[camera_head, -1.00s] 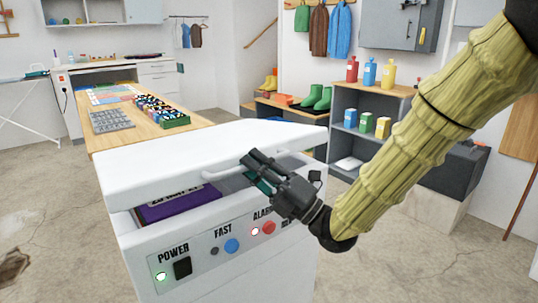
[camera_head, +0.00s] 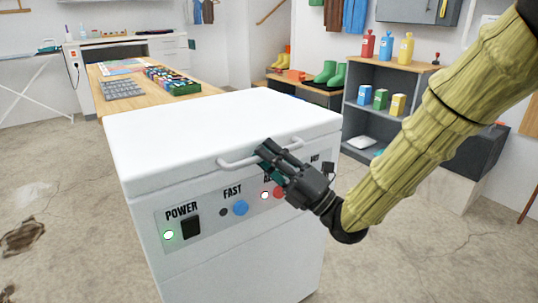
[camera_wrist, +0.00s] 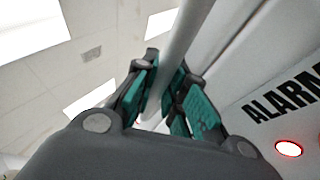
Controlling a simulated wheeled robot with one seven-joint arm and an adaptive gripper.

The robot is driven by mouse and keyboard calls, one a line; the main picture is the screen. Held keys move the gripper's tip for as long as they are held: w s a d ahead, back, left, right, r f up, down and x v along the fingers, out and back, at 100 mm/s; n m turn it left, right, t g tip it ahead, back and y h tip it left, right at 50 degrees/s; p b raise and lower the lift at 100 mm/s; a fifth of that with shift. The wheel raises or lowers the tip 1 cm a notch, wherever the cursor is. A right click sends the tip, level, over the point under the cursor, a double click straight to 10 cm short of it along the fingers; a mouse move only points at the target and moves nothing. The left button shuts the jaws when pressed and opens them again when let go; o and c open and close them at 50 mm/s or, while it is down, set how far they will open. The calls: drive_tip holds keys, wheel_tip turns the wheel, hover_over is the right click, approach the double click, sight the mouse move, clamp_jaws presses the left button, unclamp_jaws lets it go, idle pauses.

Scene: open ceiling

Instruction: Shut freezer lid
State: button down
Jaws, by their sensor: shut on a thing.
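The white chest freezer (camera_head: 250,265) stands in front of me with its control panel facing me. Its lid (camera_head: 215,130) lies flat on the body, with no gap visible along the front edge. My gripper (camera_head: 270,152) is shut on the lid's white bar handle (camera_head: 236,162), near the middle of the front. In the wrist view the handle (camera_wrist: 183,40) runs between the teal-padded fingers of my gripper (camera_wrist: 165,95). The ALARM light (camera_wrist: 288,148) glows red beside them. The freezer's inside is hidden by the lid.
A wooden-topped workbench (camera_head: 185,92) with trays stands behind the freezer. A grey shelf (camera_head: 352,118) with coloured bottles and boxes stands at the right, behind my arm. Green boots (camera_head: 333,73) sit on a low bench.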

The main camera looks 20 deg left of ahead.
drive_tip(key=shift+s+f, duration=0.15)
drive_tip(key=shift+f, duration=0.35)
drive_tip(key=c, duration=1.7)
unclamp_jaws()
drive_tip(key=shift+r, duration=0.1)
drive_tip(key=v, duration=1.2)
